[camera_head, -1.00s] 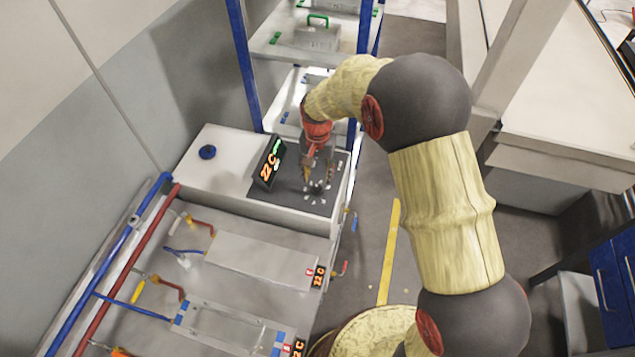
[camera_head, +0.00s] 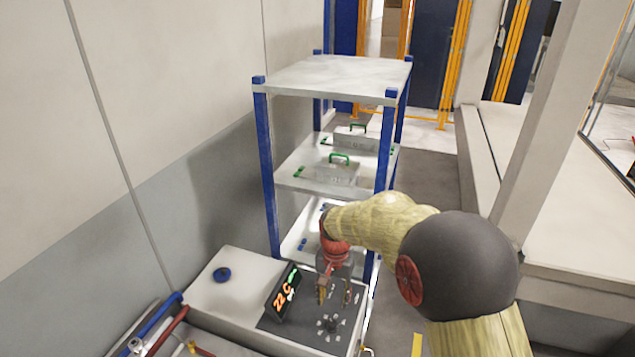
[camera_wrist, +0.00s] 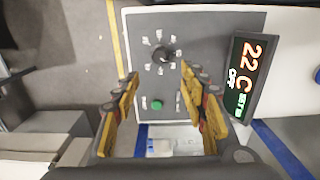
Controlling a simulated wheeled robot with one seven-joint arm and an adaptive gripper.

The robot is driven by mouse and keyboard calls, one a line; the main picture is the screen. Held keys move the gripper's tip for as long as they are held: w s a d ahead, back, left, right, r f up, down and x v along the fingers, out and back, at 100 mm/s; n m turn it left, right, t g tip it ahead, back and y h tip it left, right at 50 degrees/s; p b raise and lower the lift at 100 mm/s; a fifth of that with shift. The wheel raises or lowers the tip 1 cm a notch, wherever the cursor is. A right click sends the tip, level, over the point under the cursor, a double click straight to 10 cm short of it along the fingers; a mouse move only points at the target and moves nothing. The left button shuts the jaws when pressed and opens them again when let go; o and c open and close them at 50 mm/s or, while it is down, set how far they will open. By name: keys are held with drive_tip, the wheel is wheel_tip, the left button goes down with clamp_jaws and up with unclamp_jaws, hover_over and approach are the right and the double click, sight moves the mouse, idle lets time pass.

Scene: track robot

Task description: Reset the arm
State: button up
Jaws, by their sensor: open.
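My gripper (camera_head: 334,292) is above the dark control panel on the white bench unit in the head view. In the wrist view its two yellow-padded fingers (camera_wrist: 158,98) are spread apart with nothing between them. The panel (camera_wrist: 215,50) carries a black knob (camera_wrist: 162,55) with white marks around it and a green button (camera_wrist: 157,104). Both show beyond or between the fingers, and I see no contact. My arm reaches in from the right in the head view.
A display (camera_head: 286,292) reading 22 C stands beside the panel. A blue round knob (camera_head: 222,274) is on the unit's white top (camera_head: 205,297). Behind stands a blue-posted shelf (camera_head: 340,74) holding grey cases with green handles. A wall is at left and a pillar (camera_head: 560,130) at right.

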drive_tip(key=s+d+r+n+t+b, duration=0.1)
drive_tip(key=s+d+r+t+b, duration=0.1)
drive_tip(key=s, duration=0.7)
drive_tip(key=s+d+r+n+t+b, duration=0.1)
drive_tip(key=s+d+r+b, duration=0.3)
drive_tip(key=s, duration=0.6)
drive_tip(key=s+d+r+n+t+b, duration=0.2)
drive_tip(key=s+d+r+b, duration=0.1)
drive_tip(key=s+d+r, duration=0.2)
drive_tip(key=s+r, duration=0.2)
drive_tip(key=s, duration=0.2)
drive_tip(key=shift+s+d+t, duration=0.3)
drive_tip(key=shift+s+d, duration=0.05)
drive_tip(key=shift+s, duration=0.05)
